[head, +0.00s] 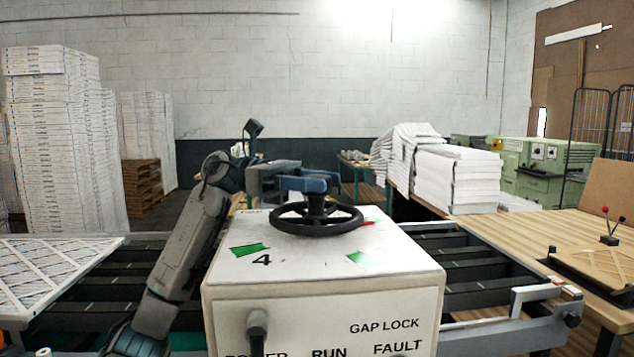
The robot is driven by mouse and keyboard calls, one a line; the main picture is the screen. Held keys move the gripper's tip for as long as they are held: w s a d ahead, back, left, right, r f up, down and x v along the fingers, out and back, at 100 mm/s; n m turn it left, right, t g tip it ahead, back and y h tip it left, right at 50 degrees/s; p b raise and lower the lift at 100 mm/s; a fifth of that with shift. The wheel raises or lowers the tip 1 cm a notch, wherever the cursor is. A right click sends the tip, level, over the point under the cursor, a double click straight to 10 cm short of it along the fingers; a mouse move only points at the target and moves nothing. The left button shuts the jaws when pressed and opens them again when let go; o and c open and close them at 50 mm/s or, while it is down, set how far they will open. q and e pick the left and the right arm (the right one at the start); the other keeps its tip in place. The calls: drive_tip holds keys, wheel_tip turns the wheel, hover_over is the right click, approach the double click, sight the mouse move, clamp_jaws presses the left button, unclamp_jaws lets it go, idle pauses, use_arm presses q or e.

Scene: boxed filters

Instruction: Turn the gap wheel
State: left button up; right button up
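The gap wheel (345,222) is a black spoked handwheel lying flat on top of a white control box (400,262). The box top has green marks, a red mark at the wheel's right rim and a number 4. My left arm comes in from the left, and my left gripper (318,186), with blue parts, is at the top of the wheel's hub. The gripper seems to overlap the hub top; its fingertips are too small and dark to tell whether they grip it. My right gripper is not in view.
A roller conveyor (470,268) runs behind and beside the box. A pleated filter (50,270) lies at left. A wooden table (540,235) stands at right. Stacked white filters (55,140) stand far left.

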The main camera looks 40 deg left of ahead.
use_arm(q)
drive_tip(key=o, duration=1.2)
drive_tip(key=shift+o, duration=0.9)
drive_tip(key=shift+a+f, duration=0.1)
drive_tip(key=shift+a, duration=0.25)
drive_tip(key=b+v, duration=0.3)
drive_tip(key=v, duration=0.6)
drive_tip(key=shift+b, duration=0.3)
drive_tip(key=shift+s+a, duration=0.15)
drive_tip(key=shift+a, duration=0.35)
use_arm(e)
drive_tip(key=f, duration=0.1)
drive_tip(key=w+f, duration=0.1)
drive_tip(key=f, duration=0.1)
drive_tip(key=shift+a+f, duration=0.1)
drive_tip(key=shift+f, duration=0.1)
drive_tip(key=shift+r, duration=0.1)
